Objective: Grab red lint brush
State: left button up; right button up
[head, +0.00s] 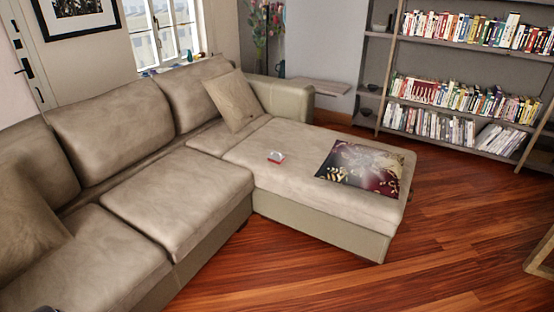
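A small red and white object (276,157) lies on the chaise part of the beige sofa. It could be the red lint brush, but it is too small in the head view to tell its shape. It sits to the left of a dark, patterned flat item (361,168), apart from it. Nothing touches the small object.
The L-shaped beige sofa (180,205) fills the left and middle. A cushion (233,101) leans at its back corner. Bookshelves (386,75) with many books stand at the back right. The wooden floor (450,240) is clear in front of the chaise and to its right.

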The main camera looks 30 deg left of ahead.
aim_at(276, 157)
jog(key=i+j, duration=0.3)
jog(key=j, duration=0.15)
jog(key=i+j, duration=0.35)
